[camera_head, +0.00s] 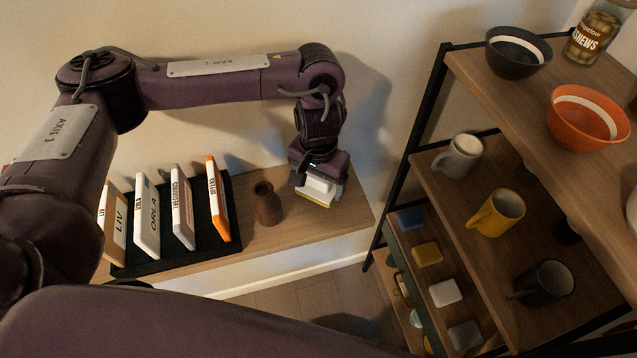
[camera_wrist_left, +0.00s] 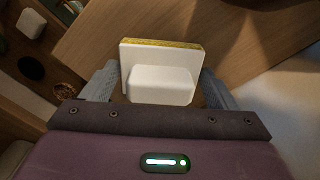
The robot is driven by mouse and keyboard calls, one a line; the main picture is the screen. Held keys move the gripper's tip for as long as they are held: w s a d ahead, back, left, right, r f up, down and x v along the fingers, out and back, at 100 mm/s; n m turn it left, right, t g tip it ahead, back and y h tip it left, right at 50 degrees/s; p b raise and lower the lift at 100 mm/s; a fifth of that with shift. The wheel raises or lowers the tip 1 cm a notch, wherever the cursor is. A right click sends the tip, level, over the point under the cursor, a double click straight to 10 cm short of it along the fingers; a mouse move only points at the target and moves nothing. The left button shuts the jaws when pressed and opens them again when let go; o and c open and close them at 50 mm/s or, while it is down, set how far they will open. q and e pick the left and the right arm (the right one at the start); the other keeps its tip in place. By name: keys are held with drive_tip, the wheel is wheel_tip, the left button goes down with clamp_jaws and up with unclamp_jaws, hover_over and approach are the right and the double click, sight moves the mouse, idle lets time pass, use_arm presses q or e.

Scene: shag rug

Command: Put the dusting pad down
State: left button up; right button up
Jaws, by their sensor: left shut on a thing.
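The dusting pad (camera_head: 319,188) is white with a yellow layer on its underside. In the head view it hangs below my left gripper (camera_head: 314,177), over or at the right part of the wooden wall shelf (camera_head: 345,212). In the left wrist view the pad (camera_wrist_left: 160,55) shows a white block-shaped handle between the fingers of the left gripper (camera_wrist_left: 160,88). The left gripper is shut on this handle. I cannot tell whether the yellow underside touches the shelf. My right gripper does not show.
A brown vase (camera_head: 267,205) stands just left of the pad. Left of it, several books stand in a black rack (camera_head: 180,258). On the right, a shelving unit (camera_head: 440,190) holds bowls, a cashew jar (camera_head: 594,38), mugs and several small coloured blocks.

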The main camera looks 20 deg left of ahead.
use_arm(q)
drive_tip(key=shift+w+f, duration=0.1)
drive_tip(key=shift+f, duration=0.45)
drive_tip(key=shift+r, duration=0.1)
drive_tip(key=o, duration=1)
drive_tip(key=shift+f, duration=0.2)
wheel_tip(320, 180, up, 12)
drive_tip(key=shift+r+p, duration=0.2)
drive_tip(key=shift+p, duration=0.3)
